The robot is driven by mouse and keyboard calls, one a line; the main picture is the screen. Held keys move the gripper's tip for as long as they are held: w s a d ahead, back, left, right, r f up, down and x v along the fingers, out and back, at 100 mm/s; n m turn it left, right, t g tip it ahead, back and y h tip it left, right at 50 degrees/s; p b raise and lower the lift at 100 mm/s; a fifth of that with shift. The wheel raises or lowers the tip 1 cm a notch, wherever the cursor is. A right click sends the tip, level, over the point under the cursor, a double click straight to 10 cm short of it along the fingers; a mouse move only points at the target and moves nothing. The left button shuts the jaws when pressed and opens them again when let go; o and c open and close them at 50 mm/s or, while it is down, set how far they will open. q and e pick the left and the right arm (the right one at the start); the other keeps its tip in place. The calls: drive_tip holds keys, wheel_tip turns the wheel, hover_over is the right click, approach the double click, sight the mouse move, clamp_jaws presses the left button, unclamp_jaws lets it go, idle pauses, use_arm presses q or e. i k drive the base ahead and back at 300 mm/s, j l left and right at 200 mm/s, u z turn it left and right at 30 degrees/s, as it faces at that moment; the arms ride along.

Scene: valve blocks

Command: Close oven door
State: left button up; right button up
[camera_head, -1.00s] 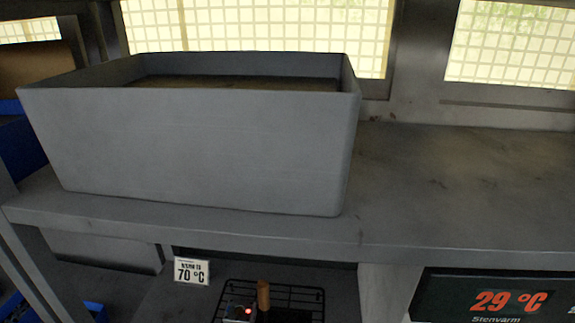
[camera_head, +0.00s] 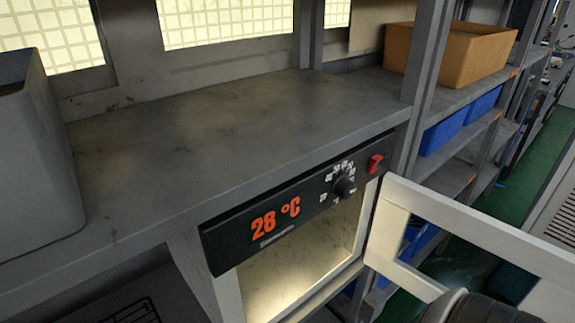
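The oven (camera_head: 300,262) is built in under the grey bench top, with a lit, pale interior that looks empty where it shows. Its black control panel (camera_head: 318,200) reads 28 °C in red and has a round knob (camera_head: 344,186) and a red switch (camera_head: 376,163). The oven door (camera_head: 480,228), a white frame with a window, stands open, swung out to the right from the oven's right edge. A dark rounded part, likely my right arm, shows at the bottom right in front of the door's lower part. No fingertips of either gripper are in view.
A grey bin (camera_head: 35,170) stands on the bench top (camera_head: 240,130) at the left; the rest of the top is clear. A shelf at the right holds an orange-brown box (camera_head: 450,60) and blue bins (camera_head: 443,130). A wire rack (camera_head: 130,313) shows bottom left.

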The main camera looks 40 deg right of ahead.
sight(551, 298)
drive_tip(key=k+l+u, duration=0.15)
drive_tip(key=k+l, duration=0.2)
drive_tip(key=l, duration=0.25)
drive_tip(key=k+l+u, duration=0.15)
drive_tip(key=k+l, duration=0.2)
drive_tip(key=l, duration=0.25)
drive_tip(key=k+l+u, duration=0.15)
drive_tip(key=k+l, duration=0.25)
drive_tip(key=l+u, duration=0.1)
drive_tip(key=l, duration=0.4)
drive_tip(key=k+l+u, duration=0.15)
drive_tip(key=l, duration=0.35)
drive_tip(key=k+l+u, duration=0.1)
drive_tip(key=l, duration=0.35)
drive_tip(key=k+l+u, duration=0.1)
drive_tip(key=l, duration=0.4)
